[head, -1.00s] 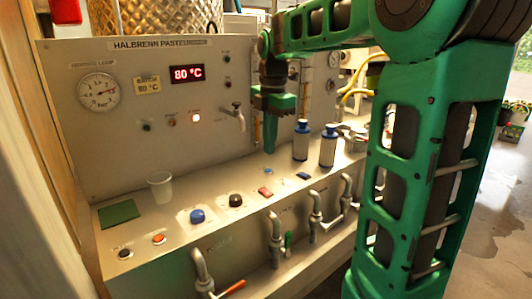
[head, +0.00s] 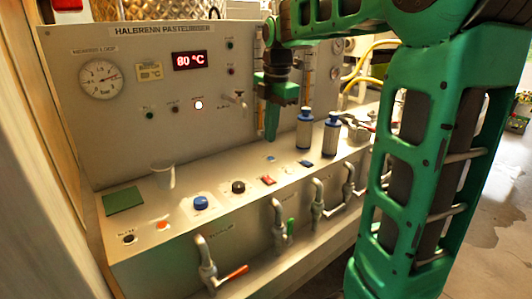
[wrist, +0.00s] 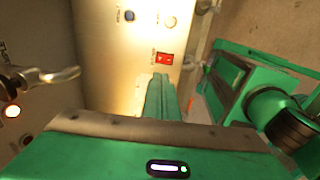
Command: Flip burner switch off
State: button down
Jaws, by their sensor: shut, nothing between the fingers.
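A red rocker switch (head: 268,180) sits on the sloped steel top of the pasteurizer console. It also shows in the wrist view (wrist: 165,58), just beyond my fingertips; its label is too small to read. My green gripper (head: 271,138) points down, shut and empty, above the back part of the console top. In the head view its tips are above and slightly right of the red switch, with a visible gap. In the wrist view the shut fingers (wrist: 162,78) end close to the switch, but I cannot tell the height between them.
A blue knob (head: 200,203), a black knob (head: 238,187) and a clear cup (head: 163,175) stand left of the switch. Two blue-capped bottles (head: 304,130) stand to the right. Taps (head: 278,225) line the front. A small spout (head: 236,98) juts from the panel.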

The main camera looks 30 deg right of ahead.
aim_at(266, 177)
jog(key=f, duration=0.4)
jog(key=w+f, duration=0.1)
jog(key=f, duration=0.8)
jog(key=shift+w+f, duration=0.15)
jog(key=shift+w, duration=0.1)
jog(key=shift+a, duration=0.1)
